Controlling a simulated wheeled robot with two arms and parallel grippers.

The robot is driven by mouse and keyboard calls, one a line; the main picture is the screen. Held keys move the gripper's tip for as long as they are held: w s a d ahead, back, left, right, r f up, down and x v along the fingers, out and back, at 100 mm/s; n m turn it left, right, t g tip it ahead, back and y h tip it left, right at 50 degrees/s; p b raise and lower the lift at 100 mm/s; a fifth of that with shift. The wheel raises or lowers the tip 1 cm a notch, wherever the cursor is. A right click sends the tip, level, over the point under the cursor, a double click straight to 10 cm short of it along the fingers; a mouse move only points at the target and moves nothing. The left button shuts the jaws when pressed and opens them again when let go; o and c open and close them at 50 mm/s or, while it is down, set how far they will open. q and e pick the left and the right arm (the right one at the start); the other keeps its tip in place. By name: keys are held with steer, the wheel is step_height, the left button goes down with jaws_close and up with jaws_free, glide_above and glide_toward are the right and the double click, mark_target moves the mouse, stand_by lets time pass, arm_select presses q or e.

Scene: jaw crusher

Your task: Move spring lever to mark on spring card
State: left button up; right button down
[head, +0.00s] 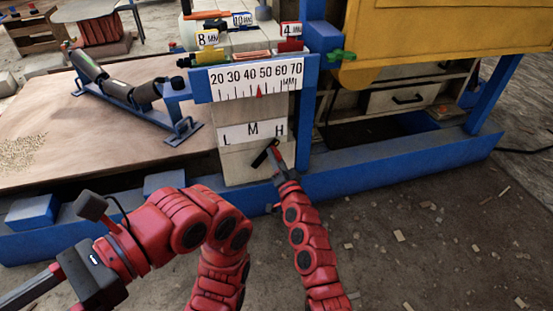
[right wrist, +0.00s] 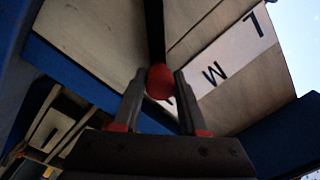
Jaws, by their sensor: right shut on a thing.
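The spring card (head: 233,135) is a white strip with the letters L, M and H on the front of a pale block. The spring lever (head: 262,156) is a short dark bar slanting just below the card, between M and H. My right gripper (head: 274,157) is at this lever, below the H. In the right wrist view the lever's dark rod (right wrist: 155,30) ends in a red ball knob (right wrist: 160,82) between my two fingers, which are shut on it. I cannot make out a mark on the card. My left gripper is at the lower left, its fingers unclear.
Above the card is a 20 to 70 mm scale (head: 255,79) with a red pointer near 45 to 50. A blue frame beam (head: 370,178) runs along the front. A roller stand (head: 125,93) is at left. A yellow housing (head: 440,40) overhangs at right.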

stand_by(0.4)
steer(key=shift+c, duration=2.3)
jaws_free()
